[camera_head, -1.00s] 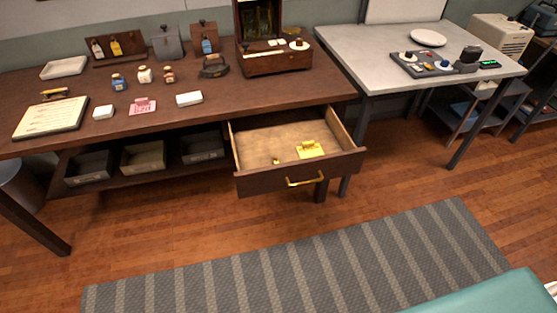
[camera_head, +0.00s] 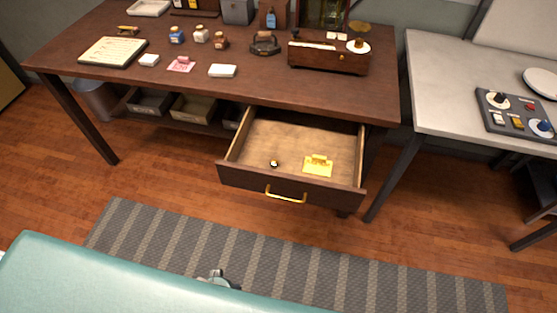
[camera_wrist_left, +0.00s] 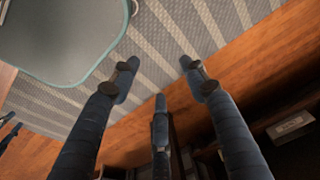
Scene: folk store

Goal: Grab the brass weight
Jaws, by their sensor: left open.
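A small object (camera_head: 274,163), apparently the brass weight, stands on the floor of the open drawer (camera_head: 249,178), left of a yellow item (camera_head: 318,166). It is too small to make out in detail. My left gripper (camera_wrist_left: 158,78) shows in the left wrist view with its dark fingers spread and nothing between them. It is over the striped rug and wooden floor, and the weight is not in that view. A small grey part at the bottom of the head view may belong to my left arm. My right gripper is not in view.
The drawer hangs under a wooden desk (camera_head: 330,92) holding a clipboard (camera_head: 113,51), jars and a wooden box (camera_head: 328,58). A grey table (camera_head: 440,85) stands at right. Bins (camera_head: 192,108) sit on the shelf below.

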